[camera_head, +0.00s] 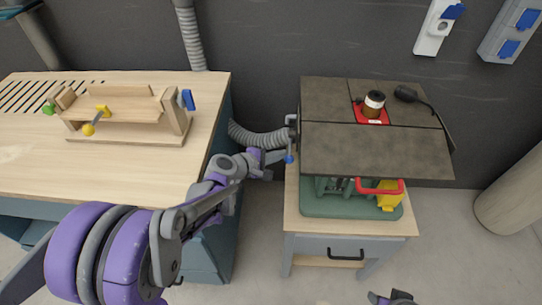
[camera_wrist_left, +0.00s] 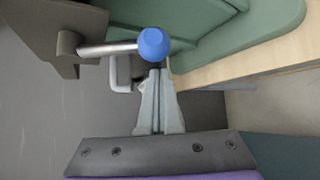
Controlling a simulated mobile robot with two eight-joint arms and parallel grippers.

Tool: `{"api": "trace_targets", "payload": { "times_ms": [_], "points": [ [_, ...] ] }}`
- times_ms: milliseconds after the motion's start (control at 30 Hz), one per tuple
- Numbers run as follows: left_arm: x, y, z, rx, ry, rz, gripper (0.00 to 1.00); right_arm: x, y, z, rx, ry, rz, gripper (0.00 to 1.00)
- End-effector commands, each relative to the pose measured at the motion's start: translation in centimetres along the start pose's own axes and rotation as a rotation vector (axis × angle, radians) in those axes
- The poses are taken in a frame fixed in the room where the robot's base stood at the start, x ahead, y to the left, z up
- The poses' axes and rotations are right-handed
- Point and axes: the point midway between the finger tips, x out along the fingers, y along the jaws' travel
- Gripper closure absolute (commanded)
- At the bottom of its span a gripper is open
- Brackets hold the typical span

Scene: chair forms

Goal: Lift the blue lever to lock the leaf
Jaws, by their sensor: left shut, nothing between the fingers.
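The blue lever has a round blue knob (camera_head: 289,159) at the left edge of the dark machine table, low beside its front leaf (camera_head: 375,150). In the left wrist view, the blue knob (camera_wrist_left: 153,43) sits on a grey metal rod that runs left to a bracket. My left gripper (camera_head: 281,157) is shut and empty, with its tips close to the knob. In the wrist view its fingertips (camera_wrist_left: 156,74) are just below the knob; I cannot tell whether they touch. The leaf looks flat, level with the rest of the top. My right gripper (camera_head: 392,298) shows only partly at the bottom edge.
The machine stands on a wooden-topped cabinet (camera_head: 350,224), with a red handle (camera_head: 380,187) in front. A grey hose (camera_head: 258,136) runs behind my left arm. A workbench (camera_head: 150,175) with a wooden jig (camera_head: 130,110) is at left. The floor between is narrow.

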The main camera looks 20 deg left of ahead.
Motion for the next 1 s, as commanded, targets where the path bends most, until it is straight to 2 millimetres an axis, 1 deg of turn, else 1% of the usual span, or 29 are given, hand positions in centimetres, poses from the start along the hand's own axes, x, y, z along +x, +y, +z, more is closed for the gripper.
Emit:
{"api": "trace_targets", "payload": {
  "times_ms": [33, 100, 233, 733, 1000],
  "points": [
    [-0.6, 0.1, 0.7, 0.0, 0.0, 0.0, 1.0, -0.2, 0.0, -0.1, 0.0, 0.001, 0.0, 0.53],
    [-1.0, 0.1, 1.2, 0.0, 0.0, 0.0, 1.0, -0.3, 0.0, -0.1, 0.0, 0.001, 0.0, 0.53],
    [-1.6, 0.1, 1.9, 0.0, 0.0, 0.0, 1.0, -0.3, 0.0, -0.2, 0.0, 0.001, 0.0, 0.53],
    [-1.8, 0.1, 2.1, -0.004, 0.0, -0.005, 1.0, -0.4, 0.0, -0.2, 0.0, 0.002, 0.0, 0.53],
    [-2.4, 0.2, 2.6, -0.063, 0.0, -0.076, 1.0, -1.3, 0.0, -0.6, 0.0, 0.005, 0.0, 0.53]
  ]
}}
